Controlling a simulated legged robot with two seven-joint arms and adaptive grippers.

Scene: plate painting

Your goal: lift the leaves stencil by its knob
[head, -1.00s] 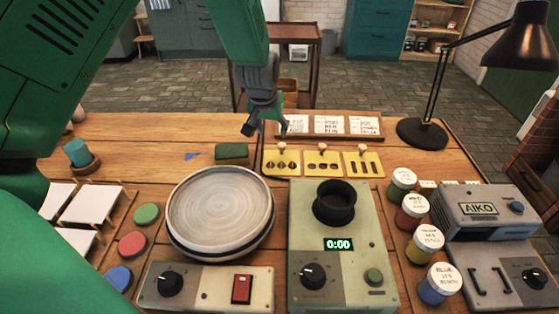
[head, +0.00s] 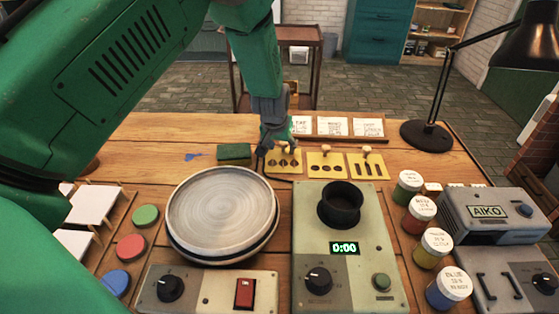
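The leaves stencil (head: 284,164) is a yellow plate with dark leaf-shaped cutouts, leftmost of three stencils in a row behind the grey machine. Its small knob is largely hidden by my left gripper (head: 278,148), which points down right over it. The fingers look apart, one on the left of the knob and one on its right. I cannot tell whether they touch the knob. The stencil appears to lie flat in its row. My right gripper is not in view.
The dots stencil (head: 326,166) and the stripes stencil (head: 368,166) stand close on the right. A green sponge (head: 234,153) is close on the left. A round plate (head: 222,212) sits on a turntable in front. Paint jars (head: 418,213) and a black lamp (head: 427,132) are on the right.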

